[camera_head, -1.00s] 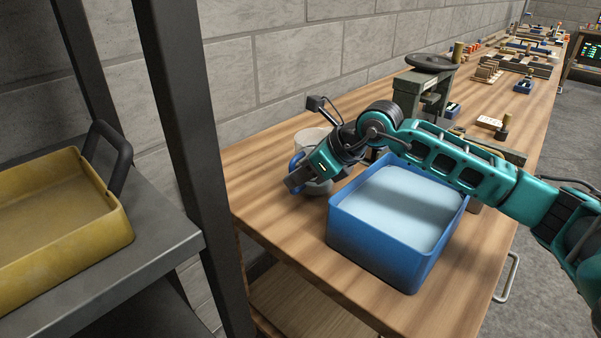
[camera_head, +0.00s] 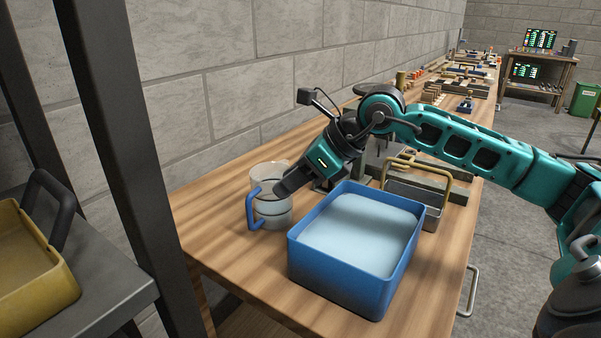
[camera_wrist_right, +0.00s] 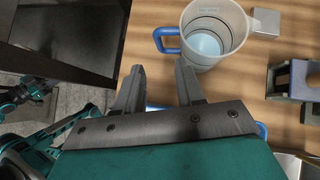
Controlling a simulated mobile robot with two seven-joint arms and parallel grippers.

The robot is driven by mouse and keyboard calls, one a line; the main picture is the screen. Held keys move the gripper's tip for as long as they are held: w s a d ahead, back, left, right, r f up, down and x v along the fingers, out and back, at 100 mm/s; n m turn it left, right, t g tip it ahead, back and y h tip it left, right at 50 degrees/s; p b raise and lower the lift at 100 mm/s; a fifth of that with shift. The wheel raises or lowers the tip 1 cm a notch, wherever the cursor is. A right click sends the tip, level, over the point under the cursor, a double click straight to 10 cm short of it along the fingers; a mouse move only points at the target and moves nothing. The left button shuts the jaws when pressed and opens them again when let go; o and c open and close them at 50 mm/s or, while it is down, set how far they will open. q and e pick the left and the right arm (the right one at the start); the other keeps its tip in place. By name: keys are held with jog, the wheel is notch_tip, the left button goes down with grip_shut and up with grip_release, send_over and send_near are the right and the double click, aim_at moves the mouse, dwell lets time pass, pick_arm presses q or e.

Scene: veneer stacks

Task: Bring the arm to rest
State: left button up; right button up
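My right gripper (camera_head: 282,190) is above the workbench, at the right side of a clear jug (camera_head: 268,216) with a blue handle. In the right wrist view the fingers (camera_wrist_right: 160,85) are apart with nothing between them, so it is open. The jug (camera_wrist_right: 216,32) stands upright beyond the fingertips there, with pale blue liquid low inside. In the head view one finger overlaps the jug's outline; I cannot tell whether they touch. Teal parts of mine show at the wrist view's left edge, but no left gripper can be made out.
A blue bin (camera_head: 334,279) with pale blue contents stands below my right arm. A handled metal tray (camera_head: 431,214) lies behind it. A yellow tray (camera_head: 42,295) rests on a dark shelf at left, beside a dark post (camera_head: 131,170). Stone wall runs behind.

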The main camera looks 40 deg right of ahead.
pick_arm(q)
jog(key=shift+f, duration=0.1)
jog(key=shift+d, duration=0.15)
pick_arm(e)
jog(key=shift+v, duration=1.15)
pick_arm(q)
jog(key=shift+w+r, duration=0.1)
jog(key=shift+r, duration=0.1)
